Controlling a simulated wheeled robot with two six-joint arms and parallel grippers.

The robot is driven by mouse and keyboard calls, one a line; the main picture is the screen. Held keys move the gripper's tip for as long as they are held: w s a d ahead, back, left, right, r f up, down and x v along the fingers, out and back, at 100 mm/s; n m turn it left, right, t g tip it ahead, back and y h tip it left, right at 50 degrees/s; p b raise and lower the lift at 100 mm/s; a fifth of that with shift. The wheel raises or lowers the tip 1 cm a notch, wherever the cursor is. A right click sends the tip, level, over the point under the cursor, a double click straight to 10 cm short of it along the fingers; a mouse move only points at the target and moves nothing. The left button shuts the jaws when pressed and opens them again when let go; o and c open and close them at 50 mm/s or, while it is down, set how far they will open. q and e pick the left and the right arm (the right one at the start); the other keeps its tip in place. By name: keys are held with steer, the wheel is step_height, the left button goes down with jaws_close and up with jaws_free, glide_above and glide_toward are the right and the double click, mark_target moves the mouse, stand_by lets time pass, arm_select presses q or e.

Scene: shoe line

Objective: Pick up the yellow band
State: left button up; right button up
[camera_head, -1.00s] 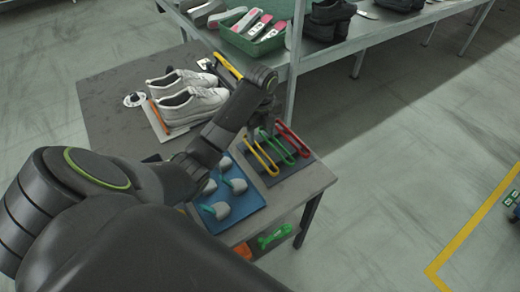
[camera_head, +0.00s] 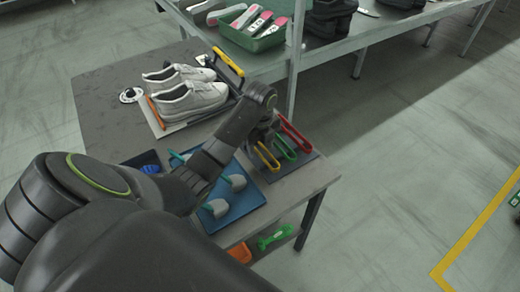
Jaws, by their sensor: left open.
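The yellow band (camera_head: 267,157) is a long thin loop lying on a dark mat on the grey table, at the left of a row of bands. A green band (camera_head: 286,149) and a red band (camera_head: 297,135) lie to its right. My left gripper (camera_head: 262,136) is open and points down over the far end of the yellow band, hiding that end. I cannot tell whether its fingers touch the band. My right gripper is not in view.
A blue mat (camera_head: 240,203) with grey-white pieces lies left of the bands. White shoes (camera_head: 190,98) stand on a board behind my arm. A shelf with a green bin (camera_head: 255,38) and its post (camera_head: 295,70) stand close behind the gripper.

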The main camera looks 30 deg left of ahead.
arm_select(q)
steer(key=c, duration=1.1)
steer(key=shift+o, duration=0.2)
steer(key=shift+r, duration=0.15)
steer(key=shift+r, duration=0.6)
step_height(320, 180, up, 9)
steer(key=p, duration=0.6)
steer(key=shift+f+p, duration=0.2)
steer(key=shift+p, duration=0.1)
